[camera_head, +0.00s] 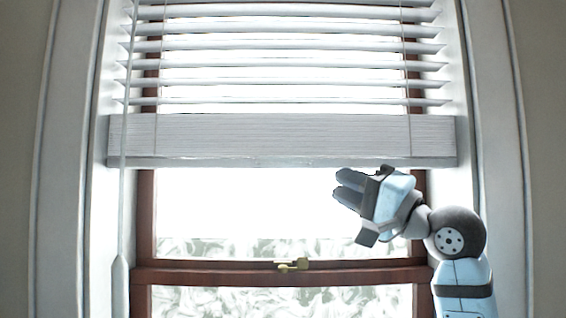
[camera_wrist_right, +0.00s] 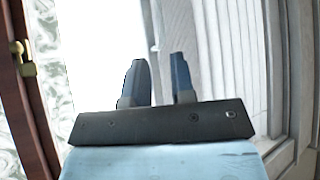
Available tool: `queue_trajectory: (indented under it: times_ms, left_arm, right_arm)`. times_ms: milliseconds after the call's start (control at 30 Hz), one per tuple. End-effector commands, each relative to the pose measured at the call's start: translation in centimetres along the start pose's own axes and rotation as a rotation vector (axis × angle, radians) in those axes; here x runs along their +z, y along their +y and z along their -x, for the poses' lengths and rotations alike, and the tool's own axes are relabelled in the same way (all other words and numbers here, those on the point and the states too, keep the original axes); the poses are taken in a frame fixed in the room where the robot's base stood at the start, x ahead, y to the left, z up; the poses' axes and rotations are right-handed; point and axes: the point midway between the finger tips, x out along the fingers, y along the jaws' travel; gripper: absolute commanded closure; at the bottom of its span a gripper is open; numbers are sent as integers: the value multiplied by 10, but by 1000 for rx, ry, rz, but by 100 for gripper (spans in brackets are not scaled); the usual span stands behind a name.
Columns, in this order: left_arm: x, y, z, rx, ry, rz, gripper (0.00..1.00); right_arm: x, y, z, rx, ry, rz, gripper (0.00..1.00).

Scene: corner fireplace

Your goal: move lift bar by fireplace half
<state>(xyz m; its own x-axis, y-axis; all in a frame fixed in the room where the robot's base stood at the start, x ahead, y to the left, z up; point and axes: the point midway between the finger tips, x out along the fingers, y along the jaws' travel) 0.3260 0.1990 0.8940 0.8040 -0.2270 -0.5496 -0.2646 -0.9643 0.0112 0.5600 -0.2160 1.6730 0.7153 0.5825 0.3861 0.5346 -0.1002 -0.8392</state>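The lift bar (camera_head: 280,137) is the wide, pale wood-grain bar at the bottom of the blind, level across the upper window in the head view. In the right wrist view the lift bar (camera_wrist_right: 180,30) is the pale band beyond the fingers. My right gripper (camera_head: 343,186) is just below the bar's lower edge, right of centre, fingers pointing left. In the wrist view the right gripper (camera_wrist_right: 159,72) has its two fingers apart with nothing held between them. I cannot tell whether a finger touches the bar. My left gripper is not in view.
Raised slats (camera_head: 290,65) hang above the bar. A thin wand (camera_head: 121,230) hangs at the left. The red-brown window frame (camera_head: 220,276) has a brass latch (camera_head: 291,265) below the gripper. White casing (camera_head: 490,160) borders the right side.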

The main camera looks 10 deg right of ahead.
Motion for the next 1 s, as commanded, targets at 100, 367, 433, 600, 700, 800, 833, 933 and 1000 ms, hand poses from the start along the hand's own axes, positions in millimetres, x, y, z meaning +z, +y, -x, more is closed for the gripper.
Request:
queue_trajectory:
  times_ms: [100, 367, 433, 600, 700, 800, 833, 933, 1000]
  left_arm:
    - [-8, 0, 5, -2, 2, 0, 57]
    - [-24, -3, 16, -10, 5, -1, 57]
    - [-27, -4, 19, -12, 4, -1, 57]
    - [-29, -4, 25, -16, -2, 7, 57]
    - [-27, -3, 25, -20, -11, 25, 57]
    - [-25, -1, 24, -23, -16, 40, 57]
    - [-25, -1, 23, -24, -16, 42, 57]
    - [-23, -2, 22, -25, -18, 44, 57]
    - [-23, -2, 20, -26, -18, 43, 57]
  right_arm:
    - [-1, -2, -20, 1, -2, -3, 77]
    - [-1, -3, -76, 1, -1, -1, 77]
    - [-1, -3, -90, 2, -1, 0, 77]
    - [-1, -1, -116, 1, 0, 1, 77]
    - [0, 0, -125, 2, 0, 2, 77]
    - [0, 1, -129, 1, 0, 2, 77]
    - [0, 1, -130, 1, 1, 2, 77]
    - [0, 1, -131, 1, 1, 2, 77]
    - [0, 1, -131, 1, 1, 2, 77]
